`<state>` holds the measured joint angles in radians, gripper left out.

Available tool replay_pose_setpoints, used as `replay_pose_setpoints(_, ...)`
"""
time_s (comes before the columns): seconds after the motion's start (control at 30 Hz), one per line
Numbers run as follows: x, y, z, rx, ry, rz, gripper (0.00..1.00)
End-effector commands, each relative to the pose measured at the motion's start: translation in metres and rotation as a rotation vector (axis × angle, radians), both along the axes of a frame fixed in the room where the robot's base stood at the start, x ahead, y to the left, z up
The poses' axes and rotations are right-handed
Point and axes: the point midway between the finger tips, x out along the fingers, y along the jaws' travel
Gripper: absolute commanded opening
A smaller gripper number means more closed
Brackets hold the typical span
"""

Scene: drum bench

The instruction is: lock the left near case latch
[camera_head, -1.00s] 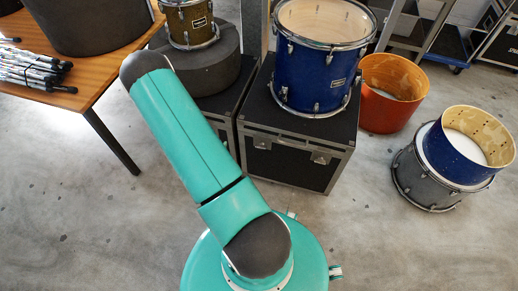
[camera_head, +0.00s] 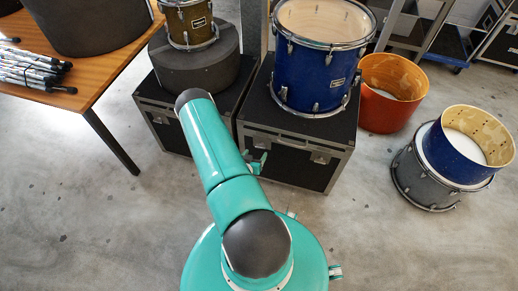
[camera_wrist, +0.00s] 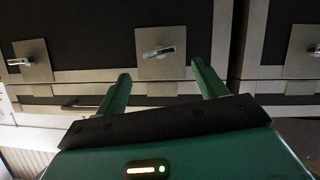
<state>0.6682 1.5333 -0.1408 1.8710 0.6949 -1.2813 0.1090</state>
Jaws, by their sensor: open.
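The near case (camera_head: 290,160) is black with metal edges and carries the blue drum. Its left latch (camera_head: 262,142) and right latch (camera_head: 320,156) show on its front. My gripper (camera_head: 258,162) appears in front of the left latch. In the wrist view my gripper (camera_wrist: 160,74) is open and empty, its two green fingers apart. A latch (camera_wrist: 160,51), seemingly this left one, lies just beyond the fingertips, centred between them. Its silver lever lies nearly sideways, slightly tilted, on a square plate. No contact is visible. Another latch (camera_wrist: 20,60) shows at the left there.
The blue drum (camera_head: 318,60) stands on the near case. A second case (camera_head: 172,125) beside it carries a grey drum case (camera_head: 195,70) and a small gold drum (camera_head: 188,22). A table (camera_head: 105,75) is at left. The floor (camera_head: 80,210) in front is clear.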

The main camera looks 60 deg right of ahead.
Motion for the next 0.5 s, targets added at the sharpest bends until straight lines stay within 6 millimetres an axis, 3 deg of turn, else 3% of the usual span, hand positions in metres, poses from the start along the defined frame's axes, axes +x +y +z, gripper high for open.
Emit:
replay_pose_setpoints(0.2,0.002,-0.038,-0.015,-0.001,-0.002,-0.001,0.71)
replay_pose_setpoints(0.5,0.005,-0.056,-0.023,0.000,0.000,0.000,0.71)
